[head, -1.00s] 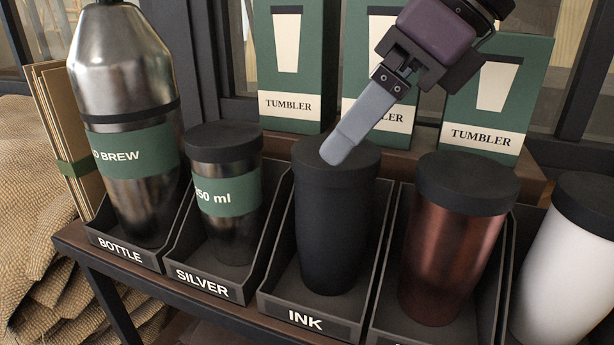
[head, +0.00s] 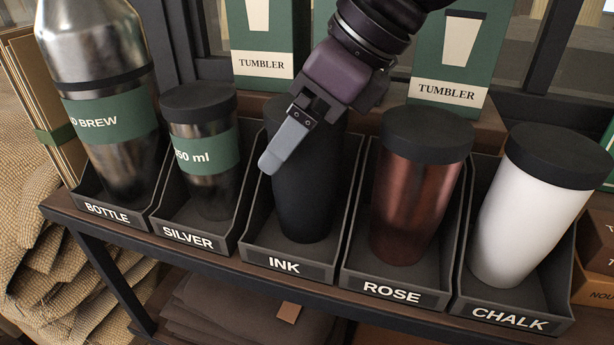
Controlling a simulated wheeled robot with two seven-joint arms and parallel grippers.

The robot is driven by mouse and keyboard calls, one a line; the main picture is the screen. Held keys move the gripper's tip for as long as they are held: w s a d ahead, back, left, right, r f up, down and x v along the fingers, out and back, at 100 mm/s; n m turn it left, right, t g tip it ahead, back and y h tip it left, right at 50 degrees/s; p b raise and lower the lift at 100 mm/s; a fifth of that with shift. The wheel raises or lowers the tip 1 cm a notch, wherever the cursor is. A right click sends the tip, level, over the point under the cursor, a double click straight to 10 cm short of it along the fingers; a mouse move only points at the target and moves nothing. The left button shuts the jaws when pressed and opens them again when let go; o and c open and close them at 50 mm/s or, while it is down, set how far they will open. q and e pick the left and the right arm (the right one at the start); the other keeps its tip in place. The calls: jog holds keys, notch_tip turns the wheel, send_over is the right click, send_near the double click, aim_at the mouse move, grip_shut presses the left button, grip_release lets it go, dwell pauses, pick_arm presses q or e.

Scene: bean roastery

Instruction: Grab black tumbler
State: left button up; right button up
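The black tumbler (head: 308,195) stands upright in the tray (head: 283,264) labelled INK. My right gripper (head: 270,163) comes in from the top right and overlaps the tumbler's upper left part in the head view, hiding most of its lid. One grey finger shows, pointing down and left past the tumbler's left edge. The other finger is hidden, so I cannot tell the opening or whether the finger touches the tumbler. My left gripper is not in view.
A silver tumbler (head: 207,190) stands close on the left, beyond it a steel bottle (head: 112,150). A rose tumbler (head: 413,205) and a white tumbler (head: 525,225) stand on the right. Low tray walls separate them. Green TUMBLER boxes (head: 264,40) stand behind.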

jog(key=shift+w, duration=0.1)
jog(key=c, duration=1.2)
jog(key=shift+o, duration=0.2)
